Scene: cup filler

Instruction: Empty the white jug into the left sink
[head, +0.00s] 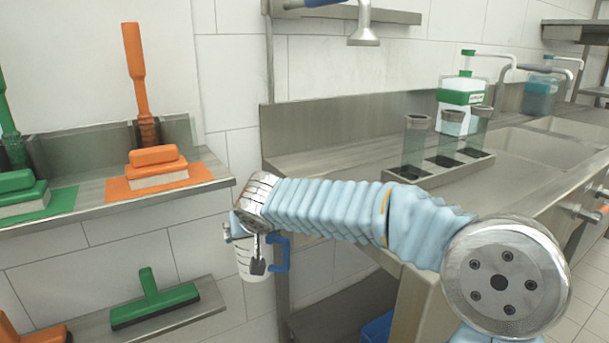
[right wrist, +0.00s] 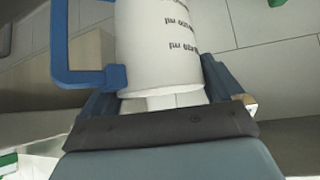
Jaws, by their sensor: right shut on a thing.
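The white jug (head: 250,262) has a blue handle (head: 280,253) and printed ml marks. It hangs in front of the left end of the steel counter, roughly upright. My right gripper (head: 255,240) is shut on it, partly hidden by my own sleeved arm. In the right wrist view the jug (right wrist: 160,50) sits between the two fingers, its handle to the left. Its contents do not show. The left sink (head: 530,147) is set into the counter at the right, well away from the jug. My left gripper is not in view.
A second basin (head: 572,128) lies beyond the left sink. A rack of tall holders (head: 440,165) and a green-labelled pump bottle (head: 460,97) stand on the counter. A spray head (head: 364,36) hangs above. Orange and green brushes (head: 155,165) fill the left shelf.

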